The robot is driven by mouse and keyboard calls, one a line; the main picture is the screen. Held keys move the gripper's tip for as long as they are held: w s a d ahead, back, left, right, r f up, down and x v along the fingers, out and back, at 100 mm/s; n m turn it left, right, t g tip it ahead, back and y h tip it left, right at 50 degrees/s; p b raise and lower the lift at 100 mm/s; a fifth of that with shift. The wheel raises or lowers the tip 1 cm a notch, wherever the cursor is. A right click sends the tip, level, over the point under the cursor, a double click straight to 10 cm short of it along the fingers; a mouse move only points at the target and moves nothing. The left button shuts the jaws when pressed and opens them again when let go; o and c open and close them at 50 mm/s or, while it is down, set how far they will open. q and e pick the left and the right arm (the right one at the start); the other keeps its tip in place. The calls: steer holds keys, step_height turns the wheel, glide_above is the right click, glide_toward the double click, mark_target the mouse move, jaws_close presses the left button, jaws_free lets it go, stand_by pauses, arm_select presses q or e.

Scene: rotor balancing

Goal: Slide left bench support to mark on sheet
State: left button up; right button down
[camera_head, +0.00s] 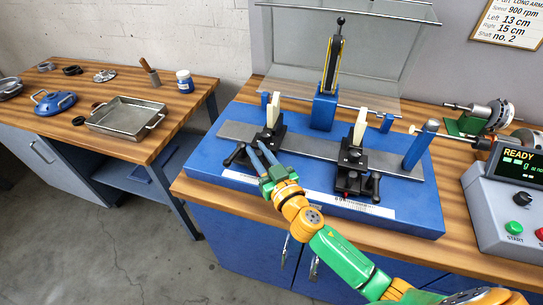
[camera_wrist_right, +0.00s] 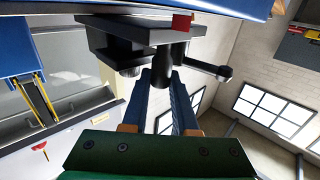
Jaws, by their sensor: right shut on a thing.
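The left bench support (camera_head: 270,134) is a black block with a cream upright piece, standing on the grey rail (camera_head: 313,147) of the blue bench. My right gripper (camera_head: 261,148) reaches it from the front, and its blue fingers are shut on the support's front. In the right wrist view, the fingers (camera_wrist_right: 163,88) close around a dark round post below the support's body (camera_wrist_right: 145,32). The sheet (camera_head: 510,22) on the wall reads left 13 cm and right 15 cm. A white scale strip (camera_head: 238,176) runs along the bench's front, partly hidden by my gripper. My left gripper is out of view.
The right bench support (camera_head: 356,158) stands farther right on the rail. A blue post (camera_head: 421,145) is at the rail's right end. A clear guard (camera_head: 340,50) rises behind. The READY control box (camera_head: 510,200) stands at right. A metal tray (camera_head: 125,117) is on the left table.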

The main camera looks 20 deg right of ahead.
steer(key=shift+w+a, duration=0.2)
steer(key=c, duration=1)
jaws_free()
steer(key=shift+d, duration=0.1)
steer(key=s, duration=0.3)
steer(key=s+d+b, duration=0.1)
steer(key=s, duration=0.2)
steer(key=shift+s+d+f, duration=0.1)
steer(key=shift+s+f, duration=0.05)
steer(key=shift+s, duration=0.3)
